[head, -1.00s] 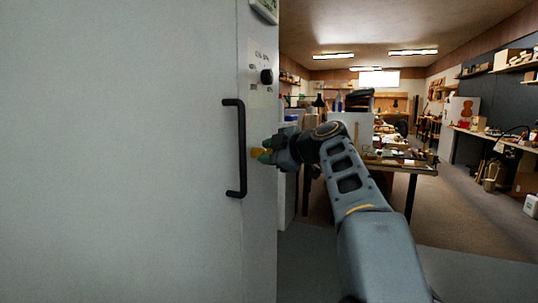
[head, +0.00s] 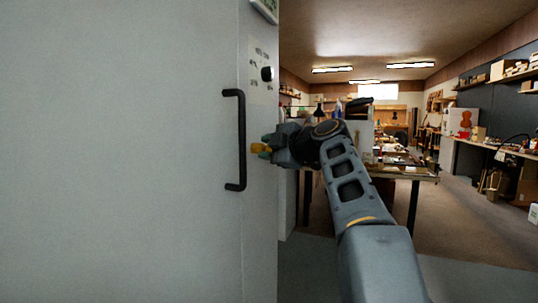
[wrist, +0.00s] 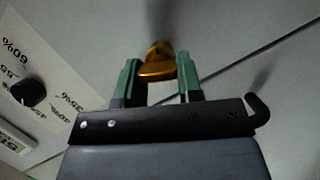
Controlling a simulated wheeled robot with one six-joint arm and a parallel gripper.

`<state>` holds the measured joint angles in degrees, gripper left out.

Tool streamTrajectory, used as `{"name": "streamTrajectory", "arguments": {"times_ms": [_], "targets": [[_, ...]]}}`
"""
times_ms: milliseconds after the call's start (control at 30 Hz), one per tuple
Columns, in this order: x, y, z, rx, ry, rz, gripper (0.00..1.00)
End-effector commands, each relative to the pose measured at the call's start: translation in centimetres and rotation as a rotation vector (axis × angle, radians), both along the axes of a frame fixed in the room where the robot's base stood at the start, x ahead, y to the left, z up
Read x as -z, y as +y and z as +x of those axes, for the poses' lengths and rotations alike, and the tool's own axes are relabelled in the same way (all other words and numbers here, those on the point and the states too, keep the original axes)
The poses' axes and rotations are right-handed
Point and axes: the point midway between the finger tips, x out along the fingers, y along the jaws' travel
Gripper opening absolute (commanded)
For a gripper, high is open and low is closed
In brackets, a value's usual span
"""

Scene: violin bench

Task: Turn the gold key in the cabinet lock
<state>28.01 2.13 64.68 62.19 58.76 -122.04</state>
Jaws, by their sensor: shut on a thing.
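The gold key (head: 257,148) is at the grey cabinet front (head: 130,150), to the right of the black door handle (head: 241,140). In the wrist view the key's gold head (wrist: 157,66) stands out from the pale panel, between the green fingertips. My gripper (head: 264,147) is shut on the key, and it also shows in the wrist view (wrist: 159,80).
A black dial (head: 267,74) with a percent scale is above the key; it shows in the wrist view (wrist: 28,92) too. A display (head: 266,8) sits higher. A cluttered workbench (head: 400,172) stands behind my arm.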

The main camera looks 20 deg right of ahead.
Motion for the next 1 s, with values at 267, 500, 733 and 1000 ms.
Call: {"name": "streamTrajectory", "arguments": {"times_ms": [267,500,733,1000], "targets": [[0.28,0.04,-0.05,0.001,-0.051,-0.053,0.14],[0.32,0.04,-0.03,0.001,-0.093,-0.099,0.14],[0.19,0.06,-0.07,0.002,-0.118,-0.126,0.14],[0.07,0.08,-0.08,0.002,-0.122,-0.131,0.14]]}}
